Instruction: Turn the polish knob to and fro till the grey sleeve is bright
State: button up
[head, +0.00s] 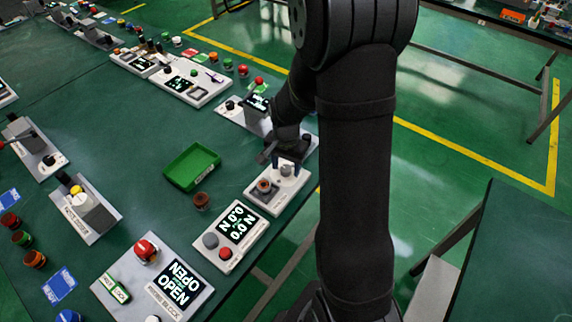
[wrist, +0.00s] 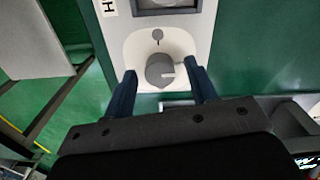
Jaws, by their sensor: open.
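The grey knob (wrist: 160,70) with a pale pointer line sits on a white plate in the wrist view. Its pointer line points right. My gripper (wrist: 162,82) is open, with one dark blue finger on each side of the knob and a gap to each. In the head view my gripper (head: 284,153) is over the white panel (head: 296,186) at the table edge, where the grey knob (head: 286,170) shows just below it. A dark square holder (head: 264,188) with a round brownish piece is on the same panel. I cannot make out a grey sleeve for certain.
A green tray (head: 192,166) and a small brown cylinder (head: 202,201) are left of the panel. A display panel (head: 233,232) reading 0.0 N is in front of it. Another panel with a red button (head: 146,250) reads OPEN. Bare green table lies left of the tray.

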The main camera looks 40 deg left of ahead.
aim_at(286, 168)
notch_tip(286, 168, up, 17)
jog(key=shift+r, duration=0.2)
dwell(0.4)
